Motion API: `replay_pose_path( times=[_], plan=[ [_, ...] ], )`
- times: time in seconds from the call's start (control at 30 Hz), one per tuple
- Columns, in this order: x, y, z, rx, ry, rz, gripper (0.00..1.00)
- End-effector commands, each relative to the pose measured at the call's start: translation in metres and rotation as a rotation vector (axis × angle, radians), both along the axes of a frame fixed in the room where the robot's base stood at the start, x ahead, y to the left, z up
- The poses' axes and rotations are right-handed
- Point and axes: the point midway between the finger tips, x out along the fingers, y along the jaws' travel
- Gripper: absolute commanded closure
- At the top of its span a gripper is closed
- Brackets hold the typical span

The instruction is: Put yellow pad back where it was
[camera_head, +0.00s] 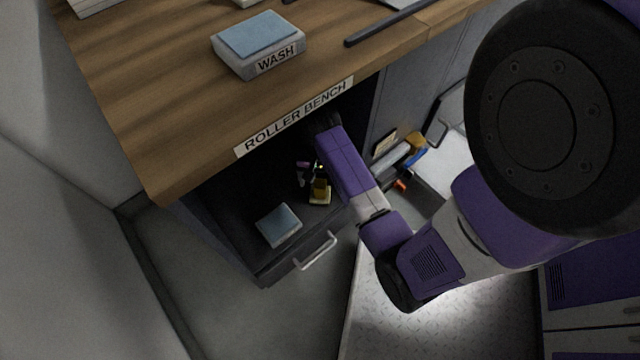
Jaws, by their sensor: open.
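A small yellow pad (320,190) with a paler lower edge lies in the open dark drawer (262,262) under the bench top. My purple arm reaches in from the right, and its dark wrist end is at the bench's front edge. My gripper (311,173) is dark and hard to make out in the shade, just above the yellow pad. It is open. I cannot tell whether its fingers touch the pad. A blue-topped pad (279,225) lies in the drawer nearer the front, apart from the gripper.
The wooden bench top (130,85), labelled ROLLER BENCH, overhangs the drawer's back. A grey block labelled WASH (258,45) with a blue top and a dark bar (385,24) lie on it. A side bin (432,180) holds several tools. The drawer handle (316,252) faces open floor.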

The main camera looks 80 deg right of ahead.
Motion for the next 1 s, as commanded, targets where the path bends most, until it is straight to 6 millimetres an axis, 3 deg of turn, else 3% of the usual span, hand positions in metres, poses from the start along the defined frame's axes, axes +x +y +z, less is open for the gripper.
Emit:
replay_pose_path(
  times=[0.03, 0.2, 0.43, 0.7, 0.87, 1.0],
  plan=[
    [0.000, 0.000, 0.013, -0.002, -0.001, 0.000, 0.21],
    [0.000, 0.000, 0.033, -0.001, 0.000, 0.000, 0.21],
    [0.005, 0.014, 0.033, -0.022, -0.027, 0.043, 0.21],
    [0.022, 0.083, 0.017, -0.174, -0.197, 0.289, 0.21],
    [0.022, 0.123, 0.025, -0.281, -0.315, 0.445, 0.21],
    [0.015, 0.154, 0.043, -0.374, -0.417, 0.580, 0.21]
  ],
)
